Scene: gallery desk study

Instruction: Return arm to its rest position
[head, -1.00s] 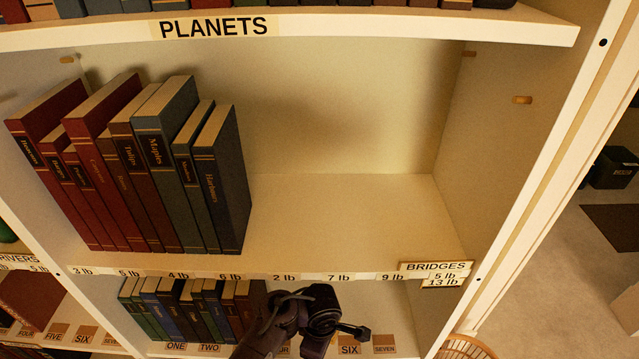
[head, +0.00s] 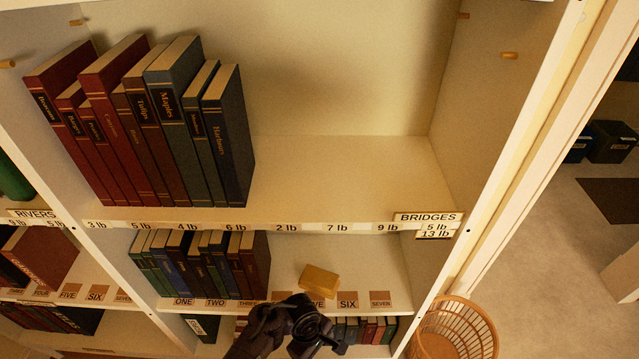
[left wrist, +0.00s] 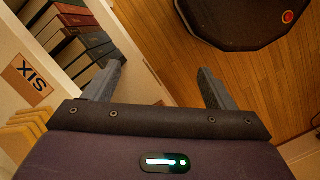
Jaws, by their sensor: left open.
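My left arm comes up from the bottom edge of the head view, and its dark gripper (head: 320,335) is in front of the lower shelf's front edge. In the left wrist view the two fingers of my left gripper (left wrist: 158,88) are spread apart with nothing between them. Wooden floor shows past them. A tan block (head: 319,281) lies on the lower shelf just above the gripper in the head view, apart from it. My right gripper is not in view.
The white bookcase holds leaning books (head: 165,125) on the upper shelf and smaller books (head: 200,265) on the lower one. A wicker basket (head: 455,330) stands at the bookcase's right foot.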

